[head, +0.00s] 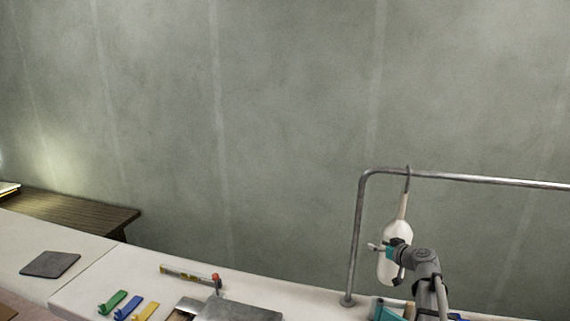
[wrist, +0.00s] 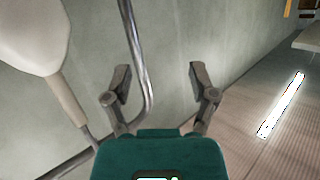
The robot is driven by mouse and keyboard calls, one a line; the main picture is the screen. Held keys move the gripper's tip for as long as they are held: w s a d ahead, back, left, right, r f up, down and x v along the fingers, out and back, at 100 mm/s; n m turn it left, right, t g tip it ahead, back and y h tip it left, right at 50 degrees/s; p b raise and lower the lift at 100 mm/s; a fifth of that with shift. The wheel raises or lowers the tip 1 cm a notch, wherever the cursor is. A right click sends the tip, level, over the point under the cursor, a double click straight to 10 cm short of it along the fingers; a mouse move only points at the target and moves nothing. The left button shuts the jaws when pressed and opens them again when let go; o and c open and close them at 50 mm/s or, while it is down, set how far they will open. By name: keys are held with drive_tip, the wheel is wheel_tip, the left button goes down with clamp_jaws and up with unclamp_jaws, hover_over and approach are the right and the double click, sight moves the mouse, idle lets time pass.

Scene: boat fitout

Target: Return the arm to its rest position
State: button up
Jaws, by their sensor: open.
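My gripper (wrist: 159,82) is open in the wrist view, its two dark fingers spread with nothing between them. In the head view my arm is at the lower right, with the gripper in front of a white fender (head: 398,230). The fender hangs by a hook from a metal rail (head: 465,179). In the wrist view the fender (wrist: 30,35) is at the upper left, outside the fingers, and the rail (wrist: 133,50) shows behind them. Whether the gripper touches the fender cannot be told.
A white bench (head: 80,292) carries green, blue and yellow clips (head: 128,307), a grey pad (head: 50,264), a level (head: 188,275) and a metal plate (head: 235,310). A teal item (head: 385,310) sits near the rail post. A dark wooden table (head: 75,212) stands left.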

drive_tip(key=s+a+f+g+b, duration=0.1)
drive_tip(key=s+a+f+g, duration=0.6)
drive_tip(key=s+a+f, duration=0.4)
drive_tip(key=s+a+f+m+g+h, duration=0.1)
drive_tip(key=s+f+g+h, duration=0.1)
drive_tip(key=s, duration=0.5)
drive_tip(key=s+a+f+m+g+h+b, duration=0.1)
drive_tip(key=s+a+f+m+g+h, duration=0.1)
drive_tip(key=s, duration=0.6)
drive_tip(key=shift+s+a+f+m+g+h, duration=0.25)
drive_tip(key=shift+f+g+h, duration=0.2)
drive_tip(key=shift+g+h, duration=0.65)
drive_tip(key=shift+w, duration=0.1)
drive_tip(key=shift+c, duration=1.1)
